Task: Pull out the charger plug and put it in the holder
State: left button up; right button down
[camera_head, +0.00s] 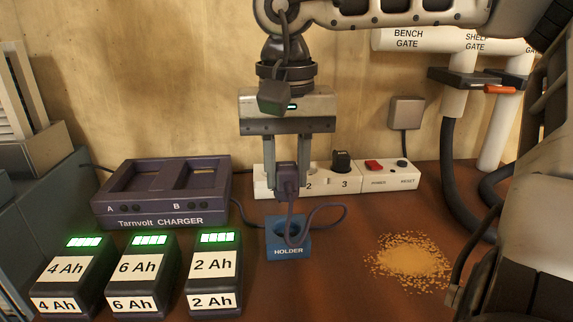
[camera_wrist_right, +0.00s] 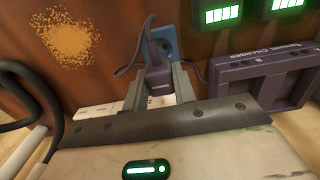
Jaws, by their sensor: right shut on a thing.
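The purple charger plug (camera_head: 287,183) is between the fingertips of my right gripper (camera_head: 303,175), which points down and is shut on it. The plug also shows in the right wrist view (camera_wrist_right: 156,78), between the fingers (camera_wrist_right: 158,82). Its purple cord loops out to the right and down past the holder. The blue holder (camera_head: 274,248) stands on the bench just below the plug in the head view; it also shows in the wrist view (camera_wrist_right: 166,36). The plug overlaps the white power strip (camera_head: 262,181); I cannot tell whether they touch. My left gripper is not in view.
The purple charger dock (camera_head: 160,212) stands left of the holder, with several labelled batteries (camera_head: 213,265) before it. A black plug (camera_head: 341,161) sits in socket 3. A heap of yellow-brown grains (camera_head: 408,260) lies to the right. Grey hoses (camera_head: 455,180) stand beyond.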

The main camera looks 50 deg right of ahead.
jog(key=shift+f+b, duration=0.9)
jog(key=shift+f, duration=0.45)
jog(key=shift+p, duration=0.4)
dwell(0.7)
jog(key=shift+f+b, duration=1.6)
jog(key=shift+f, duration=0.7)
dwell(1.9)
dwell(0.7)
jog(key=c, duration=1.1)
grip_release()
jog(key=shift+r, duration=0.1)
